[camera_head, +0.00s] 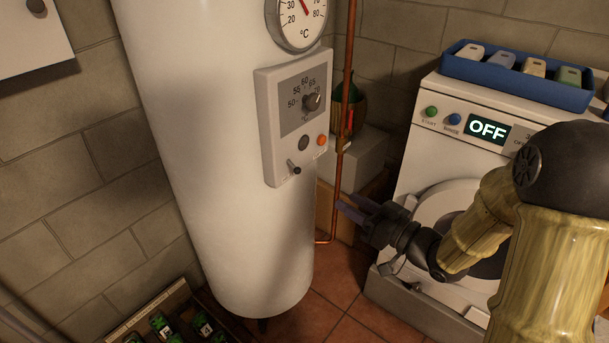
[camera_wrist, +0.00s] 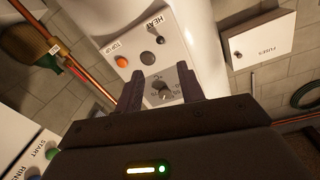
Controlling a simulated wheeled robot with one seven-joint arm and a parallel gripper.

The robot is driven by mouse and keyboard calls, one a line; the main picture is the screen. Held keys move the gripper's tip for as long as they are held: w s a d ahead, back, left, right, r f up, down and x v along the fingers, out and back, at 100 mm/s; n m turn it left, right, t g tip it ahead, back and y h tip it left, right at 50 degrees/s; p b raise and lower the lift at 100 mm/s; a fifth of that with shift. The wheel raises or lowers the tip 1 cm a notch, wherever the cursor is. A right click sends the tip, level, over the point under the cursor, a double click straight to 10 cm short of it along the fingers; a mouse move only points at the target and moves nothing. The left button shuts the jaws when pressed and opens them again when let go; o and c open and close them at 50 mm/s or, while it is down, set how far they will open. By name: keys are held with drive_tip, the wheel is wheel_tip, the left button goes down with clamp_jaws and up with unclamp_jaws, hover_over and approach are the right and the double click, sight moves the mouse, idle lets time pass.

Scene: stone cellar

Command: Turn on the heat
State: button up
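A white boiler (camera_head: 210,150) carries a control panel (camera_head: 268,150) with a dial knob (camera_head: 312,101) on a 50–70 °C scale. Below the knob are a dark round button (camera_head: 303,143), an orange button (camera_head: 321,140) and a small lever (camera_head: 294,168). In the wrist view the lever (camera_wrist: 159,39) is beside the label HEAT, and the orange button (camera_wrist: 121,61) is beside TOP UP. My gripper (camera_head: 347,203) is open and empty, to the right of the panel and lower in the head view. In the wrist view its fingers stand apart around the dial knob's image.
A copper pipe (camera_head: 345,110) with a red-handled valve runs beside the boiler. A washing machine (camera_head: 420,150) showing OFF stands at right, with a blue tray (camera_head: 470,69) of several items on it. A low crate (camera_head: 150,305) holds green-topped things. A FUSES box (camera_wrist: 262,43) is on the wall.

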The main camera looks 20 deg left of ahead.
sight(293, 166)
drive_tip(key=x, duration=1.4)
drive_tip(key=shift+a, duration=0.15)
drive_tip(key=shift+w, duration=0.1)
clamp_jaws()
